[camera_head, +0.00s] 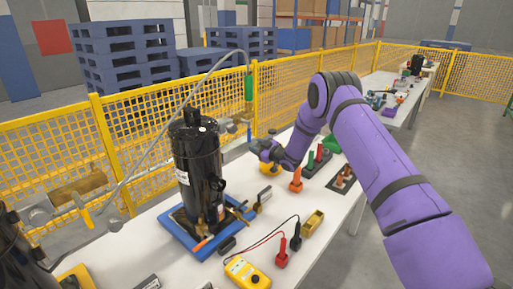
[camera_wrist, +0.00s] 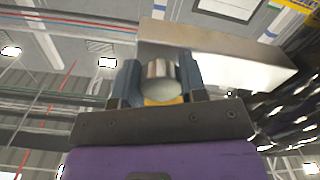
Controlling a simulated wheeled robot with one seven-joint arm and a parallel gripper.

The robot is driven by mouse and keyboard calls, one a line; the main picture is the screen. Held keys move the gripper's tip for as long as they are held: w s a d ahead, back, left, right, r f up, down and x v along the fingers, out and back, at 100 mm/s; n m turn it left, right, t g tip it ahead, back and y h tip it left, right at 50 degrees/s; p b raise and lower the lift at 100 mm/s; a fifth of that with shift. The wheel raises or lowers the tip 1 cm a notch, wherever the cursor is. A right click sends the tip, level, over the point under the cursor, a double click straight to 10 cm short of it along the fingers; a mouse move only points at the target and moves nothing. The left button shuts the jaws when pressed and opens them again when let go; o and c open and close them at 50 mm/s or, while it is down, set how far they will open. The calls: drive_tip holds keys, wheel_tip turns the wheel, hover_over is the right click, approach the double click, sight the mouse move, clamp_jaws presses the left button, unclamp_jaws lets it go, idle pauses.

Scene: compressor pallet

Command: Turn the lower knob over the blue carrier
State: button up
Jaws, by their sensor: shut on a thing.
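The black compressor (camera_head: 198,165) stands upright on the blue carrier (camera_head: 186,243) on the white table. A grey pipe arches over it to a green fitting (camera_head: 248,87), with a metal block (camera_head: 240,117) below, above and right of the carrier. My gripper (camera_head: 259,146) is just below and right of that block. In the wrist view, my gripper's two blue-grey fingers (camera_wrist: 160,85) are shut around a short round metal knob (camera_wrist: 159,77), which lies between them. A pale box-shaped body (camera_wrist: 225,68) is behind the knob. The knob itself is too small to make out in the head view.
A yellow meter (camera_head: 246,273) with probes and an open yellow bin (camera_head: 313,223) lie at the table's front. Orange and green tools (camera_head: 297,180) stand in holders below my arm. A yellow mesh fence (camera_head: 150,125) runs behind the table. Another pipe end is at the left.

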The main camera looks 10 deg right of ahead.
drive_tip(key=n, duration=0.5)
drive_tip(key=shift+n, duration=0.4)
drive_tip(key=n, duration=0.5)
drive_tip(key=shift+r, duration=0.1)
drive_tip(key=n, duration=0.5)
drive_tip(key=shift+n, duration=0.4)
drive_tip(key=n, duration=0.5)
drive_tip(key=shift+r+n, duration=0.1)
drive_tip(key=shift+n, duration=0.2)
drive_tip(key=o, duration=0.9)
drive_tip(key=shift+d+r, duration=0.1)
drive_tip(key=v, duration=1)
drive_tip(key=shift+s+d, duration=0.15)
drive_tip(key=shift+s, duration=0.2)
